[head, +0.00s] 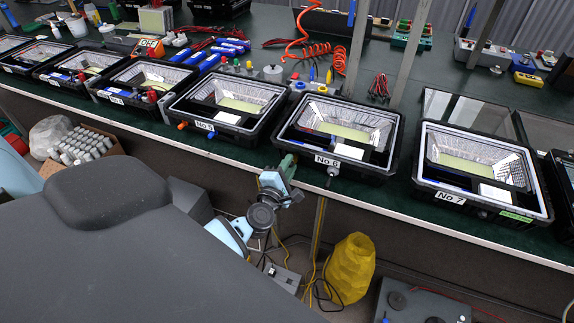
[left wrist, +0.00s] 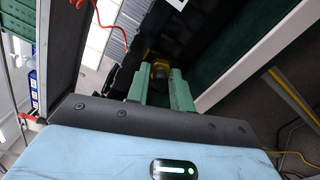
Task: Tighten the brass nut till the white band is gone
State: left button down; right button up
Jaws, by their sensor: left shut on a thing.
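My left gripper (head: 288,162) is at the front left corner of the floodlight housing No 6 (head: 290,134), low at the table's front edge. Its two green fingers (left wrist: 160,84) show in the left wrist view, closed around a small brass-yellow nut (left wrist: 160,69) on the dark housing wall. The fingers hide the nut in the head view. I cannot make out a white band at the nut; the spot is dark and partly covered. A grey fitting (head: 333,171) sticks out of the same front wall, right of the gripper. My right gripper is not in view.
Housing No 7 (head: 535,205) stands to the right, and another housing (head: 180,108) with orange and blue fittings to the left. Grey uprights (head: 357,50) rise behind No 6. A yellow sack (head: 350,268) and loose cables lie below the table edge.

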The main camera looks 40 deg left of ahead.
pick_arm(q)
jog(key=m+p, duration=0.2)
jog(key=m, duration=0.2)
jog(key=shift+r+m, duration=0.15)
jog(key=shift+m, duration=0.15)
jog(key=m+p, duration=0.1)
jog(key=m, duration=0.3)
jog(key=shift+m, duration=0.3)
jog(key=m+p, duration=0.1)
jog(key=m, duration=0.2)
jog(key=shift+m, duration=0.3)
jog(key=m, duration=0.3)
jog(key=shift+m+p, duration=0.3)
jog(key=shift+p, duration=0.05)
jog(key=m, duration=0.3)
jog(key=shift+f+m, duration=0.2)
jog(key=shift+m, duration=0.7)
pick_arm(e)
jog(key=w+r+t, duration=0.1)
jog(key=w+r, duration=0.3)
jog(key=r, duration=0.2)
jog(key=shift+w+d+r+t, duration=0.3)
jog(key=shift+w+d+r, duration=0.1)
pick_arm(q)
jog(key=shift+m, duration=0.3)
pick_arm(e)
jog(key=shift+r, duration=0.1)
pick_arm(q)
jog(key=c, duration=1.2)
grip_release()
